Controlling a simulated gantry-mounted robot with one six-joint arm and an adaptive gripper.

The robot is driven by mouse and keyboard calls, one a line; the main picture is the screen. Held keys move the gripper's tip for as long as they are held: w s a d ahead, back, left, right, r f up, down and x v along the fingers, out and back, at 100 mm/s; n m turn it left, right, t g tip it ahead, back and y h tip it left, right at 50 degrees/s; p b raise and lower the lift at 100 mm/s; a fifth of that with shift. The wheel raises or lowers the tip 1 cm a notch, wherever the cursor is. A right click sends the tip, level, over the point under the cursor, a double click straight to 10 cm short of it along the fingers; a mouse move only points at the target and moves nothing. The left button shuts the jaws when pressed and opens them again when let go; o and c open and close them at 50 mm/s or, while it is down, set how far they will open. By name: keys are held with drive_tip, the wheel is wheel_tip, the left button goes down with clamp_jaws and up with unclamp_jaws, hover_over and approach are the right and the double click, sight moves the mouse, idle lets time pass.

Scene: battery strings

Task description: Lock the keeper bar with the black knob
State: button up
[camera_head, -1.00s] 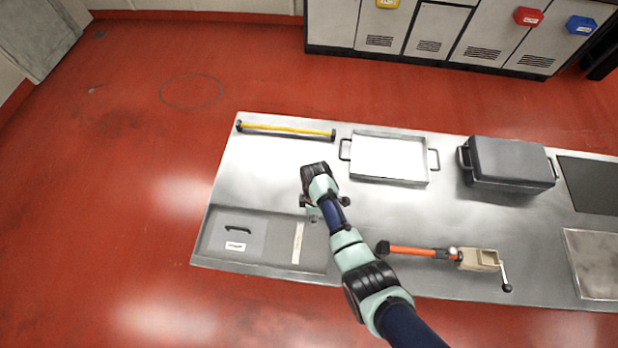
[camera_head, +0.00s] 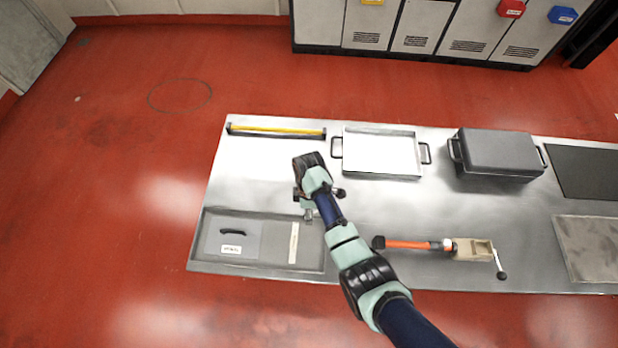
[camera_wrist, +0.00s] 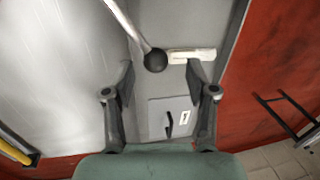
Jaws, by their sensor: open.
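A black ball knob (camera_wrist: 155,61) on the end of a thin metal rod shows in the wrist view, just left of a pale bar (camera_wrist: 192,55). The rod runs up and left from the knob and out of that view. The pale bar also shows in the head view (camera_head: 293,243), in the recess at the table's left front. A hatch with a dark handle (camera_head: 232,232) lies left of it. My gripper (camera_wrist: 160,78) is open and empty, its two fingers apart, with the knob between and beyond the tips in the picture.
A yellow bar (camera_head: 275,129), a shallow tray (camera_head: 381,174) and a lidded grey box (camera_head: 497,150) stand along the back of the table. An orange-handled tool with a crank (camera_head: 470,248) lies right of my arm. The front left edge borders the recess (camera_head: 250,268).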

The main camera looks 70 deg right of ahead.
wheel_tip(320, 180, up, 8)
drive_tip(key=d, duration=0.1)
drive_tip(key=shift+w+d+r, duration=0.2)
drive_tip(key=shift+w+d, duration=0.05)
drive_tip(key=shift+w, duration=0.1)
drive_tip(key=w+a+r+m+t+h+p, duration=0.2)
drive_tip(key=w+a+r+t+h, duration=0.35)
drive_tip(key=w+a+r, duration=0.95)
drive_tip(key=s+a+r+m+t+y, duration=0.2)
drive_tip(key=a+r+t, duration=0.6)
drive_tip(key=a+r, duration=0.6)
drive_tip(key=shift+s+a+r+m+y+p, duration=0.35)
drive_tip(key=shift+s+a+y, duration=0.5)
drive_tip(key=shift+a, duration=0.4)
drive_tip(key=shift+s, duration=0.15)
